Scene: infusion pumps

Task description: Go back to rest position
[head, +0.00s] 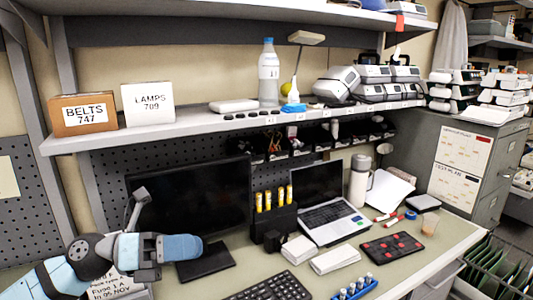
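My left arm comes in at the lower left, in blue and grey, in front of the bench. The grey part of my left gripper (139,198) shows above the arm, in front of the left side of the dark monitor (205,205). It appears to hold nothing. Its two fingers cannot be told apart, so its opening is unclear. My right gripper is not in view.
The bench holds an open laptop (329,212), a black keyboard (272,288), a dark tray with red pieces (392,247) and a white flask (359,181). A shelf (185,128) above carries boxes, a bottle (268,75) and several pumps. A paper sign (110,287) is partly behind my arm.

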